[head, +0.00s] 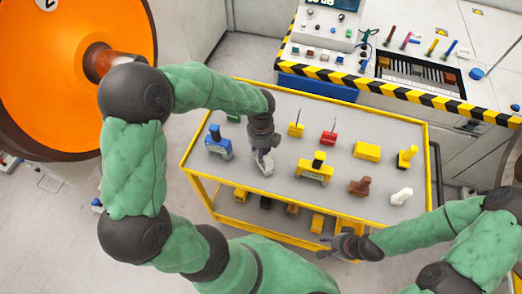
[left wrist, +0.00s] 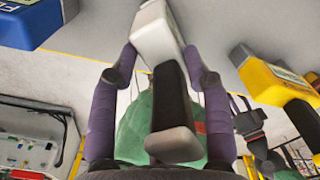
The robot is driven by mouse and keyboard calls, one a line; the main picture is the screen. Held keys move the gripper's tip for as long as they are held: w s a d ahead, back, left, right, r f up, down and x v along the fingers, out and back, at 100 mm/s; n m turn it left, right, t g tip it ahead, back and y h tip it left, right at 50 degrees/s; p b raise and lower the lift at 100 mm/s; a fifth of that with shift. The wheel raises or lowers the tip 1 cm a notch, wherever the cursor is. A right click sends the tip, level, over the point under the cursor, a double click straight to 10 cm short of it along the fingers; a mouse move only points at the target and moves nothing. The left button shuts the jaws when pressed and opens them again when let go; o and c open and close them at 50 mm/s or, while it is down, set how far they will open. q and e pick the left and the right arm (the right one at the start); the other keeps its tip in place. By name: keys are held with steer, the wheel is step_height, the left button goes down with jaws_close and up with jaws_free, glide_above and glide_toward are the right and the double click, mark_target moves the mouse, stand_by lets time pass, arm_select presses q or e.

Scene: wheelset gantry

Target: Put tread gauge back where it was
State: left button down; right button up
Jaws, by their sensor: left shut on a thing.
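My left gripper (head: 262,150) is over the grey top of the yellow-framed cart, shut on a light grey gauge (head: 264,164). In the left wrist view, its fingers stand on both sides of the gauge's dark handle (left wrist: 172,105), with the whitish body (left wrist: 157,32) beyond. I take this to be the tread gauge. I cannot tell whether it touches the cart top. My right gripper (head: 323,247) looks open and empty by the cart's front edge.
On the cart (head: 290,185), a blue tool (head: 217,147) stands left of the held gauge and a yellow tool (head: 314,170) right. Brown (head: 360,186) and white (head: 401,196) pieces stand farther right. A striped console (head: 400,92) is behind; an orange wheel (head: 50,70) stands left.

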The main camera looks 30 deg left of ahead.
arm_select(q)
steer(key=c, duration=0.6)
jaws_free()
steer(key=shift+f, duration=0.1)
step_height(320, 180, up, 12)
steer(key=p, duration=0.2)
steer(key=shift+p, duration=0.35)
